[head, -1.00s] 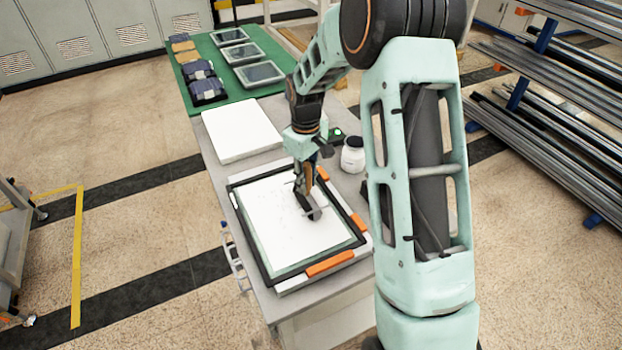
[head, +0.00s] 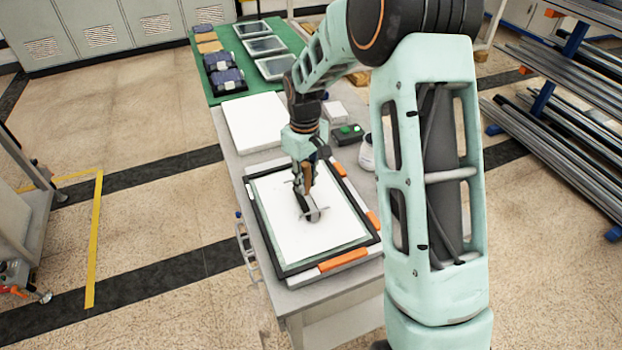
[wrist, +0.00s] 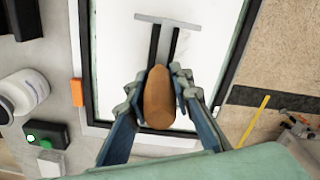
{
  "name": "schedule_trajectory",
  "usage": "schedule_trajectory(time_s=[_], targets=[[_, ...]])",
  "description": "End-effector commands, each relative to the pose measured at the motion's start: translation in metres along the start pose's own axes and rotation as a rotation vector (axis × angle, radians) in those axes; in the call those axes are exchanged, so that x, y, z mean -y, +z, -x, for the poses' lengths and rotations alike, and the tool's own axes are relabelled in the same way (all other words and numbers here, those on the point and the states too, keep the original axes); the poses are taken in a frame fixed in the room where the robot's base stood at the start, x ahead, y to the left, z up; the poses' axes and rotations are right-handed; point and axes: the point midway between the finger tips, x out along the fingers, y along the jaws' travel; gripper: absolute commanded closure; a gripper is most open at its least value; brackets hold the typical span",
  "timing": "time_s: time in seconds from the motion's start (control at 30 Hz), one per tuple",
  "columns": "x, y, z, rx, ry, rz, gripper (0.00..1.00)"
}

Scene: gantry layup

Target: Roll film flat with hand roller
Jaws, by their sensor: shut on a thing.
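My gripper (wrist: 158,98) is shut on the brown handle (wrist: 158,97) of the hand roller. The roller's dark fork arms run from the handle to a thin grey cross bar (wrist: 168,21) in the wrist view. In the head view the roller's dark cylinder (head: 311,215) is low over the white film (head: 281,221); I cannot tell whether it touches. The film lies inside a black frame (head: 261,238) with orange clips (head: 343,260) along its edges. Some of the roller is hidden behind my gripper in the head view.
A white block (head: 255,121) lies behind the frame. A white jar (head: 366,153) and a black box with a green button (head: 347,133) stand right of it. A green mat (head: 247,87) holds several dark-screened panels and dark blue packs. Metal racks stand at right.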

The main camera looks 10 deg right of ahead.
Motion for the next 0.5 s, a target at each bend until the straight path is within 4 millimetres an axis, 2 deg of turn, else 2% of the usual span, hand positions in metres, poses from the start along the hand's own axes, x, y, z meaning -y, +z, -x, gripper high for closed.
schedule_trajectory(time_s=[0.13,0.5], targets=[[0.011,-0.005,-0.001,-0.001,0.0,0.003,1.0],[0.025,-0.012,-0.001,-0.001,0.0,0.003,1.0]])
